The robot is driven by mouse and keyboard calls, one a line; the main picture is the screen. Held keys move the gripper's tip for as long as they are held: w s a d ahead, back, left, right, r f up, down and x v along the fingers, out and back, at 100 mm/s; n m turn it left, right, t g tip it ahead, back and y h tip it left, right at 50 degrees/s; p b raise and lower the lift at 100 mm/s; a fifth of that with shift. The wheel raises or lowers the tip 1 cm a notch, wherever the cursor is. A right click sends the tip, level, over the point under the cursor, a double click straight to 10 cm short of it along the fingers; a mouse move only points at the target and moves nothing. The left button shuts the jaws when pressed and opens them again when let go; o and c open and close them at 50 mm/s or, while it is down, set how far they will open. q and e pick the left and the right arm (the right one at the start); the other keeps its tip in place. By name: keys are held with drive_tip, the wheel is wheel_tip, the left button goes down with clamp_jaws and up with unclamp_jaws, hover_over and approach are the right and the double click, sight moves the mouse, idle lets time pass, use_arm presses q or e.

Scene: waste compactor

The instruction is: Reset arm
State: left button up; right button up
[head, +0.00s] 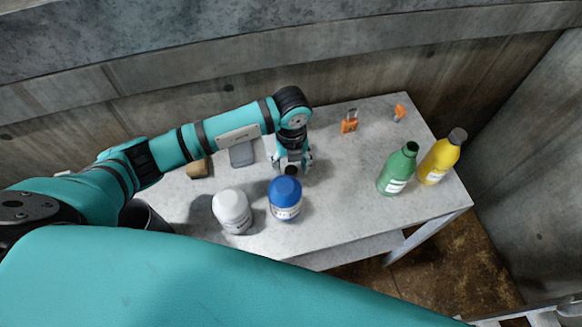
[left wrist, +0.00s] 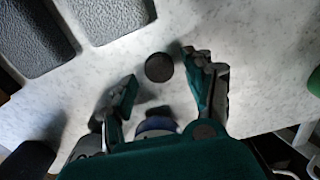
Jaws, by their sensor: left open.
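My left gripper (head: 293,163) hangs over the middle of the white speckled table (head: 345,200), pointing down at the end of the outstretched left arm. Its fingers are spread with nothing held between them. A small black round disc (left wrist: 159,67) lies between and slightly beyond the fingertips in the left wrist view; it also shows just below the gripper in the head view (head: 291,171). A bottle with a blue top (head: 285,192) stands close in front of the gripper. In the left wrist view the blue bottle (left wrist: 157,123) is partly hidden by the gripper. My right gripper is out of view.
A white bottle (head: 232,209) stands left of the blue one. A green bottle (head: 398,168) and a yellow bottle (head: 441,157) stand at the right. Orange items (head: 349,122) lie at the back. A grey block (head: 242,154) and brown block (head: 199,168) sit under the arm. Concrete walls enclose the table.

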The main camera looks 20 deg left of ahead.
sight(291, 171)
use_arm(q)
wheel_tip(291, 171, up, 10)
drive_tip(key=b, duration=0.1)
